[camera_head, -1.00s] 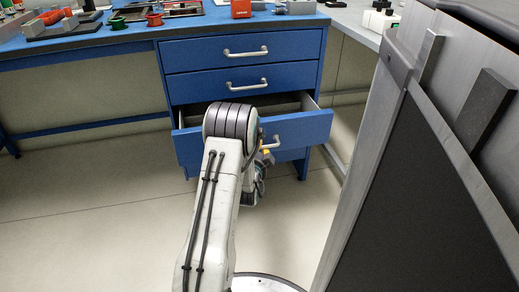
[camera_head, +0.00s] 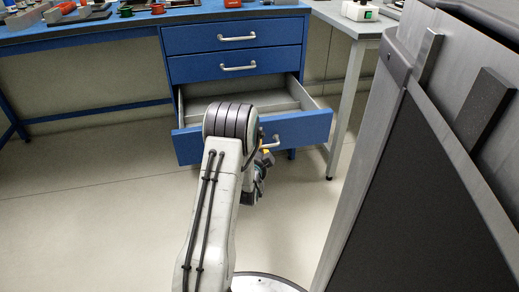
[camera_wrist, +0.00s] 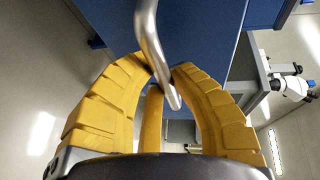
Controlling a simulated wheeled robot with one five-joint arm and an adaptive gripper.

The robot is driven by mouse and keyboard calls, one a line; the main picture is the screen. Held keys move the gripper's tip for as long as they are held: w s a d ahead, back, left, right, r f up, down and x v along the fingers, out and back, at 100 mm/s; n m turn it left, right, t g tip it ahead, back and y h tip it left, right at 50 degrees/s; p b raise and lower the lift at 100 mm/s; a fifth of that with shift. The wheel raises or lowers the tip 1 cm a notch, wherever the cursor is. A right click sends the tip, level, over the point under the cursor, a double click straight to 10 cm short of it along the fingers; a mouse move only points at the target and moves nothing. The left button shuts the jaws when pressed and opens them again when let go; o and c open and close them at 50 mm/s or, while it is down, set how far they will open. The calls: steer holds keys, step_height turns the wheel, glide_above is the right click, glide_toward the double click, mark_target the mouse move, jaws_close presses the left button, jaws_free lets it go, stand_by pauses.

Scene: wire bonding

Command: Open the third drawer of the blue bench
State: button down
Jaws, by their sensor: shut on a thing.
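The blue bench (camera_head: 90,36) has a stack of drawers. The top drawer (camera_head: 280,35) and second drawer (camera_head: 240,68) are shut. The third drawer (camera_head: 310,128) is pulled well out, and its grey inside looks empty where it shows. My arm hides part of its front. The right end of its handle (camera_head: 271,142) shows beside my arm. In the wrist view, the silver handle (camera_wrist: 149,40) runs between the yellow fingers of my gripper (camera_wrist: 165,80), which are closed around it. In the head view my gripper (camera_head: 264,160) is partly hidden behind my arm.
A grey side table (camera_head: 350,28) stands at the right of the bench, with a white box with a green button (camera_head: 360,10) on it. Small parts and red and green spools (camera_head: 125,11) lie on the bench top. The floor in front is clear.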

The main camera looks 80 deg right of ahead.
steer(key=c, duration=1.1)
jaws_free()
steer(key=a+r, duration=0.1)
steer(key=a, duration=0.6)
steer(key=shift+a+r, duration=0.15)
steer(key=shift+r, duration=0.05)
steer(key=shift+w, duration=0.1)
